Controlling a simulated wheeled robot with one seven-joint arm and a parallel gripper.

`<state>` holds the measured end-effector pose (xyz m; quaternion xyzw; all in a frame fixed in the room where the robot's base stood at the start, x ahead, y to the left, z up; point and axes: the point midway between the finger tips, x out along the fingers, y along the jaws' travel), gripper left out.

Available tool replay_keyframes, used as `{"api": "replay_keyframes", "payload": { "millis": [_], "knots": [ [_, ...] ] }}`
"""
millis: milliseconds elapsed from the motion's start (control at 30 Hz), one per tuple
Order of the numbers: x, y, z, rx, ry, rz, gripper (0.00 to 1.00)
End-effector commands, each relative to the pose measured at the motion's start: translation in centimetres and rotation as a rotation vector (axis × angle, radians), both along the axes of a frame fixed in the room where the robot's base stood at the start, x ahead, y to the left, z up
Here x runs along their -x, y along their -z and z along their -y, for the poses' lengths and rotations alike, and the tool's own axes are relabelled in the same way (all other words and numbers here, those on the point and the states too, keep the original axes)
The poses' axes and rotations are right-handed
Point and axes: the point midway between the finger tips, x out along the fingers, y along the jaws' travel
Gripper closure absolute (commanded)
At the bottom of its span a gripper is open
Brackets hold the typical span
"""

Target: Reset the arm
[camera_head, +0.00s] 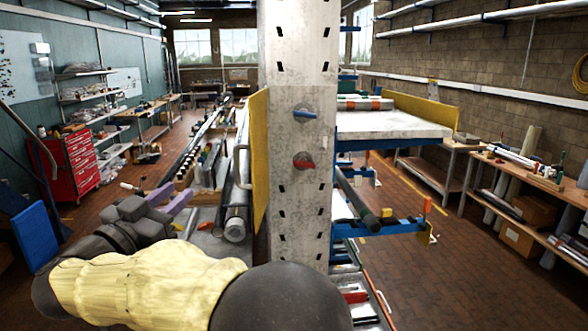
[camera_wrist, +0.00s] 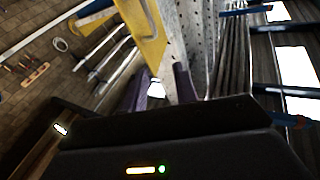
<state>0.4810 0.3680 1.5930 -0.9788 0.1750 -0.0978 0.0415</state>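My arm, with a yellow sleeve and dark joints, reaches from the bottom centre to the left in the head view. My gripper (camera_head: 178,194) is at the left of the mast (camera_head: 298,215), over the cluttered area beside it. Its two purple fingers stand apart. In the wrist view my gripper (camera_wrist: 160,80) also shows with its fingers spread, and I see nothing held between them. The perforated mast also shows in the wrist view (camera_wrist: 189,30), close beyond the fingers.
A yellow panel (camera_head: 259,150) stands along the mast's left side, near my gripper. Blue-framed shelves (camera_head: 390,125) extend to the right of the mast. A red tool cabinet (camera_head: 76,160) stands at the left. Open brick floor (camera_head: 398,205) shows at the right.

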Motion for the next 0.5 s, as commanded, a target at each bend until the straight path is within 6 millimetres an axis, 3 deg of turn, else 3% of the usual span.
{"api": "replay_keyframes", "payload": {
  "millis": [100,267,500],
  "knots": [
    [-3.3,1.0,1.6,0.019,-0.101,0.031,0.71],
    [-7.3,3.5,3.8,0.061,-0.277,0.012,0.71],
    [-10.2,10.9,8.4,0.114,-0.498,-0.183,0.71]
  ]
}}
